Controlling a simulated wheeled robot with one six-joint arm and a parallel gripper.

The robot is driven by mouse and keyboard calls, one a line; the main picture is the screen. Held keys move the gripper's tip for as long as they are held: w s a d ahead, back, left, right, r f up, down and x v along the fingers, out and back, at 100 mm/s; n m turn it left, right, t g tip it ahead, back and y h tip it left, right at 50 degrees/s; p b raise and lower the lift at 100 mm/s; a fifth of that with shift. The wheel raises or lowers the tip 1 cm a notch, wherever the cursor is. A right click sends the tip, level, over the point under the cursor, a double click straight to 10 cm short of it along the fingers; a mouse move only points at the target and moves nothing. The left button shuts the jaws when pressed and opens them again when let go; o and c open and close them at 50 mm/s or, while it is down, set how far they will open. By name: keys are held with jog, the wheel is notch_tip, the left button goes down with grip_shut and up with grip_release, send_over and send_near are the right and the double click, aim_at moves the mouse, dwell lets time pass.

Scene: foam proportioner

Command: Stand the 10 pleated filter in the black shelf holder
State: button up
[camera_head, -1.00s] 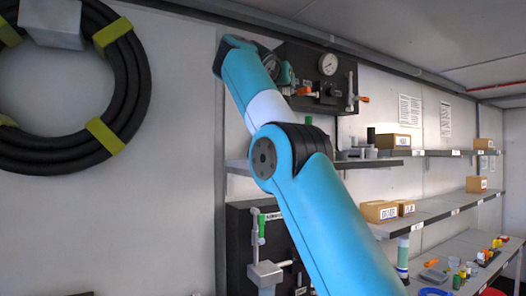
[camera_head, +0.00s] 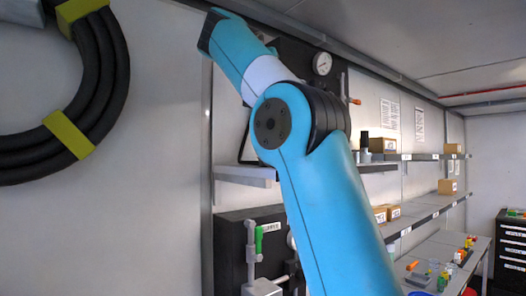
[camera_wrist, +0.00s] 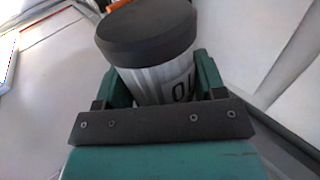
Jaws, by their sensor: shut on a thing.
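In the wrist view, my gripper (camera_wrist: 160,86) is shut on the pleated filter (camera_wrist: 158,80), with one green finger on each side. The filter has a white ribbed body, a wide dark cap and a partly visible dark label, seen upside down and cut off, that fits a 10. My gripper and the filter do not show in the head view, where my blue arm covers the middle. I cannot make out the black holder for certain. A small black item (camera_head: 364,138) stands on the upper shelf (camera_head: 424,156), and part of that shelf is hidden behind my arm.
A black hose coil (camera_head: 105,80) hangs on the left wall. A gauge panel (camera_head: 322,64) is behind my arm. Boxes stand on the lower shelf (camera_head: 425,211). A bench (camera_head: 440,250) with small coloured parts and a black drawer cabinet (camera_head: 510,250) are at the right.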

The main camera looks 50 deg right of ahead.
jog(key=shift+f+b, duration=2.8)
jog(key=shift+f, duration=5.6)
jog(key=shift+f, duration=0.15)
jog(key=o, duration=1)
jog(key=shift+o, duration=0.2)
